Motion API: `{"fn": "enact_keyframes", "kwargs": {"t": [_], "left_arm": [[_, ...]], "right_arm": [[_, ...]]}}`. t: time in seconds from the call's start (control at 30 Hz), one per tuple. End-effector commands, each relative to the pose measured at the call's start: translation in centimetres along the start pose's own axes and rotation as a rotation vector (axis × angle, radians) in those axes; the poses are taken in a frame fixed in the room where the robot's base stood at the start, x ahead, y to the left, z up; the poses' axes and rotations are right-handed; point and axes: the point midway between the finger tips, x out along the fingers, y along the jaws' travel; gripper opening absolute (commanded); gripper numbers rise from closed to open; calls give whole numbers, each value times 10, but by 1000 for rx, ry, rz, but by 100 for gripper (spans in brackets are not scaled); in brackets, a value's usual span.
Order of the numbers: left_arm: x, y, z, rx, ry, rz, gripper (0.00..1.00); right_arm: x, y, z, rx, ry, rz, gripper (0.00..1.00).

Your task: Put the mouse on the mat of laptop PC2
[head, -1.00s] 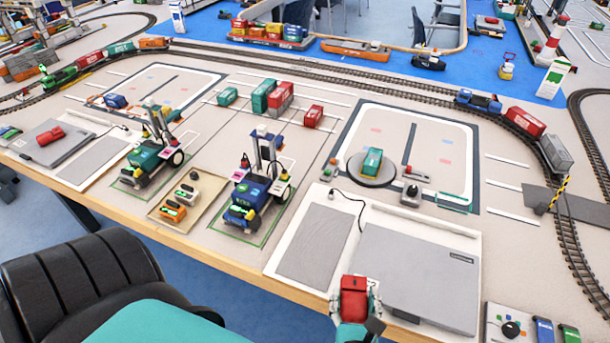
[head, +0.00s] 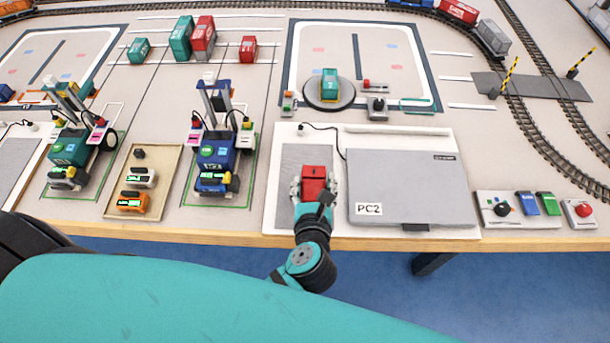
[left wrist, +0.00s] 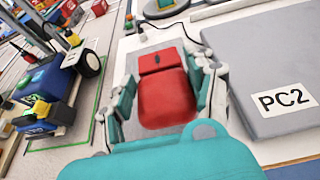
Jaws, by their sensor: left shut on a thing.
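The red mouse (head: 313,180) is between the fingers of my left gripper (head: 314,190), which is shut on it. It also shows in the left wrist view (left wrist: 165,92), with a finger along each side. The mouse is over the grey mat (head: 291,165) beside the closed grey laptop PC2 (head: 400,185). I cannot tell whether the mouse touches the mat or is just above it. The PC2 label also shows on the laptop in the left wrist view (left wrist: 270,75). My right gripper is not in view.
A blue straddle carrier model (head: 215,165) stands left of the mat. Behind the mat are a round turntable (head: 312,102) and a small joystick box (head: 377,108). A control box (head: 495,208) is right of the laptop. The table's wooden edge (head: 250,238) is close in front.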

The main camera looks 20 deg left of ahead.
Motion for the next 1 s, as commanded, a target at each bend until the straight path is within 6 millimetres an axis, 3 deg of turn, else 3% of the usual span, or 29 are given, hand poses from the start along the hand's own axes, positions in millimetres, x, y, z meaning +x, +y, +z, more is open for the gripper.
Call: {"fn": "enact_keyframes", "kwargs": {"t": [0.1,0.23,0.37,0.6,0.97,1.0], "left_arm": [[23,10,8,1,-2,1,23],[36,16,12,1,-1,-1,23],[41,18,8,1,1,0,23],[52,18,-21,0,3,-2,23],[53,18,-24,1,2,-1,23],[53,18,-24,0,2,-1,61]], "right_arm": [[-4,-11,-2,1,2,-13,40],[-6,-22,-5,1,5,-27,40],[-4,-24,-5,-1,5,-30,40],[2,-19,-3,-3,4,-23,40],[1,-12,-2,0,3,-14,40],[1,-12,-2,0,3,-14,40]]}}
